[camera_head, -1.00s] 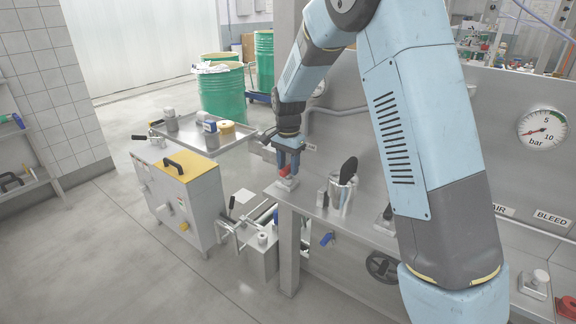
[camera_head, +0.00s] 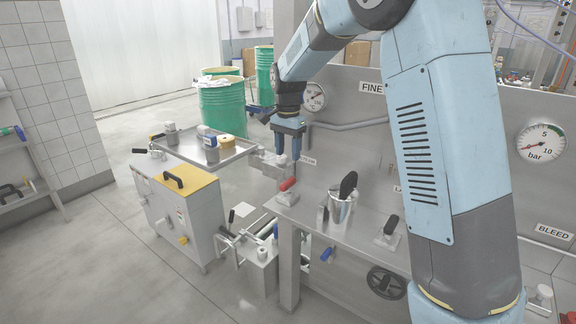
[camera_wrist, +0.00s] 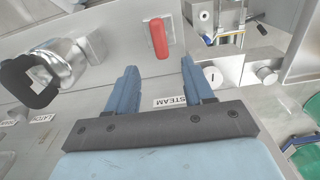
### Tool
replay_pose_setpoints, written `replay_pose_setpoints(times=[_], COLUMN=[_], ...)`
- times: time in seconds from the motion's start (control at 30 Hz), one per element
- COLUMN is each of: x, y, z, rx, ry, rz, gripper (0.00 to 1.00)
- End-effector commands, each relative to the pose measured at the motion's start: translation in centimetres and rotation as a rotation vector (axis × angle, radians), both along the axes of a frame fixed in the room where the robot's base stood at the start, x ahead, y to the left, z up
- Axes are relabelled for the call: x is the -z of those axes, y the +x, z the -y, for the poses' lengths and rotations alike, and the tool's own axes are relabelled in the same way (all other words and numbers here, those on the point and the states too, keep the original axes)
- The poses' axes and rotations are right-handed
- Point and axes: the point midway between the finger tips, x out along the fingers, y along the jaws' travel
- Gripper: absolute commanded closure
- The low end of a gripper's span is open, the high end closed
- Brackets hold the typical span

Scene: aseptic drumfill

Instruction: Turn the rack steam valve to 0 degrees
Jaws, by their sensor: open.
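The steam valve's red handle (camera_head: 288,184) sits on a small metal block at the left end of the steel bench. In the wrist view the red handle (camera_wrist: 158,38) runs nearly up and down the picture, and a STEAM label (camera_wrist: 170,102) lies nearer to me. My gripper (camera_head: 288,158) points down above the handle, open and empty. In the wrist view its two blue fingers (camera_wrist: 158,72) are spread apart, and the handle lies beyond their tips, apart from them. The valve's angle in degrees cannot be read.
A metal jug (camera_head: 340,208) with a black handle stands right of the valve, and a black-handled valve (camera_head: 390,228) is further right. A panel with a bar gauge (camera_head: 541,142) rises behind the bench. A steel cart with a yellow top (camera_head: 186,184) stands left.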

Motion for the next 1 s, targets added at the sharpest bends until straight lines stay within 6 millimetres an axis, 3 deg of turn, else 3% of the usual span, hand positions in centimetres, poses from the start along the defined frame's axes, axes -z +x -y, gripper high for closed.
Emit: replay_pose_setpoints(times=[0.23,0.73,0.87,1.0], x=[-2.9,-3.6,-5.0,-7.5], y=[0.0,-0.2,-1.3,-3.8], z=[0.0,0.3,1.8,4.6], rx=[0.0,-0.003,-0.027,-0.081], ry=[0.001,0.002,0.014,0.032], rz=[0.001,0.003,0.023,0.063], gripper=[0.48,0.48,0.48,0.48])
